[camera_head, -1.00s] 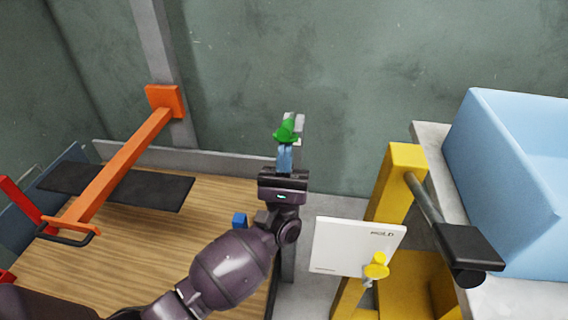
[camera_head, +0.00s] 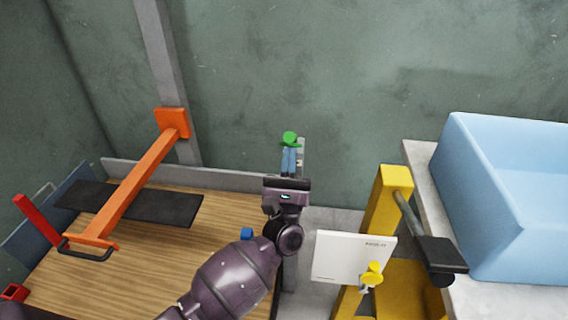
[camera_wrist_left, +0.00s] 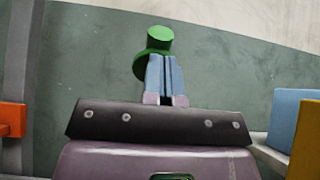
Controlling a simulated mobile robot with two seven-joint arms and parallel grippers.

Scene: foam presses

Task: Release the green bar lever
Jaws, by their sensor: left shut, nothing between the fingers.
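A green piece (camera_head: 290,138), seemingly the lever, stands at a grey post by the wall in the head view. In the left wrist view its round green knob (camera_wrist_left: 158,38) and a green disc behind show just past my fingertips. My left gripper (camera_head: 290,150) has its two light-blue fingers shut together, with nothing between them. The fingertips overlap the green piece in both views; I cannot tell whether they touch it. My fingers hide part of it in the wrist view. My right gripper is in neither view.
An orange bar (camera_head: 140,185) with a dark handle spans the wooden table (camera_head: 150,250) at the left. A white panel (camera_head: 345,255) with a yellow knob (camera_head: 372,272) and a yellow frame (camera_head: 385,205) stand at the right, beside a light-blue bin (camera_head: 480,200).

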